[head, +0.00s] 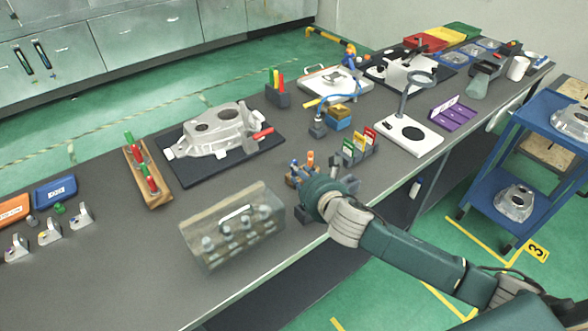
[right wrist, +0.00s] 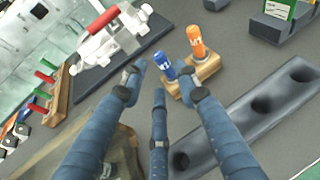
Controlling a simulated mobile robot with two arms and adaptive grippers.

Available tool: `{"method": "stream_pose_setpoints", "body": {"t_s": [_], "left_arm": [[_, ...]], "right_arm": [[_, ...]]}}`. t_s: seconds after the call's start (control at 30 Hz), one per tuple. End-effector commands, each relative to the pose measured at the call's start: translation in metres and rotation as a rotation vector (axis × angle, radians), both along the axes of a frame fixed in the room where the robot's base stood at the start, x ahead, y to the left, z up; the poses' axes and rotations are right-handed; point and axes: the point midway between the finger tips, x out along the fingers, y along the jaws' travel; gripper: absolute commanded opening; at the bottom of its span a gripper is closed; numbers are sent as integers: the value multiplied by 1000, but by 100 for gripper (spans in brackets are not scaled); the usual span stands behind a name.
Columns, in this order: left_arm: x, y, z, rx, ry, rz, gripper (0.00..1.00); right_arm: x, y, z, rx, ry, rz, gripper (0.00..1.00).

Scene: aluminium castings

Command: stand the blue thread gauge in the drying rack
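The blue thread gauge (right wrist: 166,74) stands in a wooden block (right wrist: 206,72), beside an orange gauge (right wrist: 196,42). In the head view the blue gauge (head: 294,164) shows just beyond my right gripper (head: 306,182). In the right wrist view the right gripper (right wrist: 160,80) has its blue fingers spread, with the blue gauge between or just past the tips; contact cannot be told. A grey bar with round holes (right wrist: 285,97), probably the drying rack, lies right of the fingers, its visible holes empty. In the head view my gripper partly covers it (head: 351,184). My left gripper is out of view.
A clear case (head: 215,262) with several items stands left of my right gripper, near the front edge. A casting on a black mat (head: 180,178) lies behind. A holder with coloured cards (head: 350,155) stands close behind the gripper. Bare table lies between casting and case.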

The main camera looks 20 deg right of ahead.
Motion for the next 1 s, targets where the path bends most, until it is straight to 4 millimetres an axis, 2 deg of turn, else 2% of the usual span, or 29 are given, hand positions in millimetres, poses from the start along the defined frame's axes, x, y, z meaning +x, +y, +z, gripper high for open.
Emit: {"method": "stream_pose_setpoints", "body": {"t_s": [0.17, 0.5, 0.8, 0.83, 0.97, 1.0], "left_arm": [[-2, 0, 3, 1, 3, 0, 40], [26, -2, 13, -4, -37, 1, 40], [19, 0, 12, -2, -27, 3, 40], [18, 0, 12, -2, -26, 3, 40], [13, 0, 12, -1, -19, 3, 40], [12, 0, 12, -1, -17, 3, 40]], "right_arm": [[11, 1, -2, 2, -1, -1, 31], [49, 4, -17, 1, 0, 0, 31], [53, 4, -19, 0, -1, 1, 31], [53, 4, -19, 0, -1, 1, 29], [53, 4, -19, 0, -1, 1, 3], [53, 4, -19, 0, 0, 1, 0]]}}
